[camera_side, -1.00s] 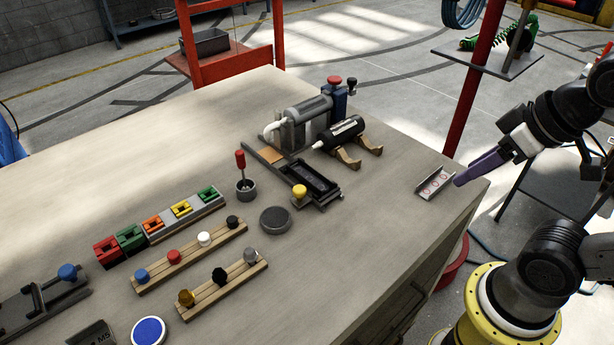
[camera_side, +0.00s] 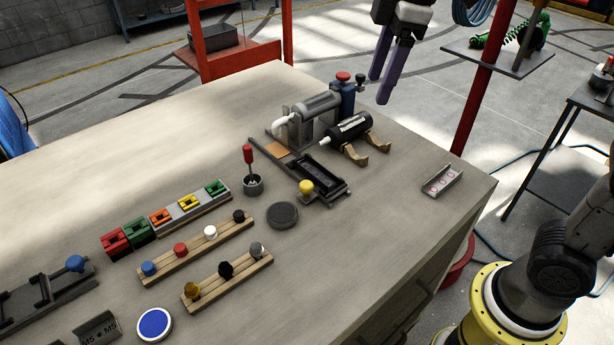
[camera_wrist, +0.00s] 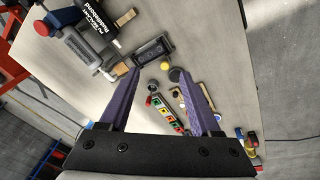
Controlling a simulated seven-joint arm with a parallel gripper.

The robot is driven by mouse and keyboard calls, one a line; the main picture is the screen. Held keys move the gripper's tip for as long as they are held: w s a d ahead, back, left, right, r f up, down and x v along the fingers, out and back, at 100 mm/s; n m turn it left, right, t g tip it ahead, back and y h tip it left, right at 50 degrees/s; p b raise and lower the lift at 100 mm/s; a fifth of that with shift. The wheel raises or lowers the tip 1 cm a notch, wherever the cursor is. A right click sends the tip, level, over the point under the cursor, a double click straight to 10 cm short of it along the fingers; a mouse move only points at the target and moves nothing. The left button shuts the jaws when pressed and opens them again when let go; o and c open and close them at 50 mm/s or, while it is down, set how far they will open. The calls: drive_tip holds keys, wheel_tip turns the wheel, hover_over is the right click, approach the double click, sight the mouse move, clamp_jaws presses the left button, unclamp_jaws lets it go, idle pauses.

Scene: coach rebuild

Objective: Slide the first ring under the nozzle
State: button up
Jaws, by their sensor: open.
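The white nozzle (camera_side: 282,121) sticks out from the grey cartridge (camera_side: 318,107) in its stand. In front of it, a rail carries a dark sliding tray (camera_side: 318,175) with a yellow knob (camera_side: 306,187); the tray also shows in the wrist view (camera_wrist: 152,51). A small pale channel with red ring marks (camera_side: 441,182) lies near the table's right edge. Whether these are the task's rings, I cannot tell. My gripper (camera_side: 380,90) has purple fingers. It is open and empty, high above the table's back edge, touching nothing. In the wrist view its fingers (camera_wrist: 159,71) are spread apart.
A black cartridge (camera_side: 348,132) lies on wooden cradles beside the stand. A red-handled tool stands in a cup (camera_side: 253,185), near a dark round puck (camera_side: 282,215). Racks of coloured blocks and knobs (camera_side: 186,206) fill the left. The front right tabletop is clear.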

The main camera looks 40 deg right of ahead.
drive_tip(key=n+g, duration=0.1)
drive_tip(key=n, duration=0.1)
hover_over(307, 184)
drive_tip(key=d, duration=0.2)
wheel_tip(307, 184, down, 4)
wheel_tip(307, 184, down, 4)
drive_tip(key=a+g, duration=0.1)
drive_tip(key=a, duration=0.1)
wheel_tip(307, 184, down, 14)
drive_tip(key=shift+r, duration=0.25)
clamp_jaws()
idle(0.6)
